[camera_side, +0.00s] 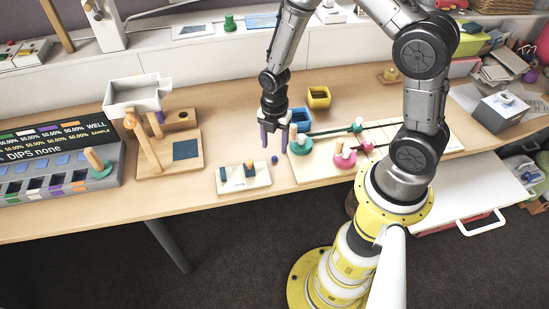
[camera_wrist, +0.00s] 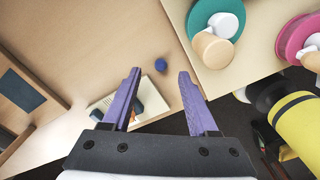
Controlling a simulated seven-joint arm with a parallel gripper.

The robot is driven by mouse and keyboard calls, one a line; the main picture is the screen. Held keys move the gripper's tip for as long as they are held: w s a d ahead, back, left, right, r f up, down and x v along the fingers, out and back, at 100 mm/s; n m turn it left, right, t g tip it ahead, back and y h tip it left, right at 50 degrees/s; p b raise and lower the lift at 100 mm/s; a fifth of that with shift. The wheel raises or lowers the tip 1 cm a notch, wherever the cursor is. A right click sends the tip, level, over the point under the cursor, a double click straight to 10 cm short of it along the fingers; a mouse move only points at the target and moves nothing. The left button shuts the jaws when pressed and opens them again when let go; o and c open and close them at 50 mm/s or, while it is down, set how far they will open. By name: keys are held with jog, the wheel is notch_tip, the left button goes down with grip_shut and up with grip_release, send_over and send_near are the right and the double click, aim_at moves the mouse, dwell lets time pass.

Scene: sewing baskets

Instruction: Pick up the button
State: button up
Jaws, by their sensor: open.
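A small dark blue round piece, which looks like the button, lies on the bare wooden table (camera_side: 225,133). It shows in the side view (camera_side: 274,159) and in the wrist view (camera_wrist: 160,65). My gripper (camera_side: 274,147) points down with its two purple fingers apart and nothing between them. In the side view the fingertips are just above and behind the blue piece. In the wrist view the piece appears in the gap between the fingertips (camera_wrist: 160,74), apart from both. I cannot tell the exact height of the tips above the table.
A cream board (camera_side: 310,172) with teal (camera_side: 301,146) and pink (camera_side: 344,157) knobbed pieces is close on the right. A small pale tray (camera_side: 255,181) with dark blue parts is in front left. Blue (camera_side: 299,118) and yellow (camera_side: 318,97) bins stand behind. Open table lies left of the gripper.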

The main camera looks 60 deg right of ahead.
aim_at(274, 157)
notch_tip(274, 157, down, 4)
jog(key=shift+a, duration=0.15)
grip_shut()
dwell(0.3)
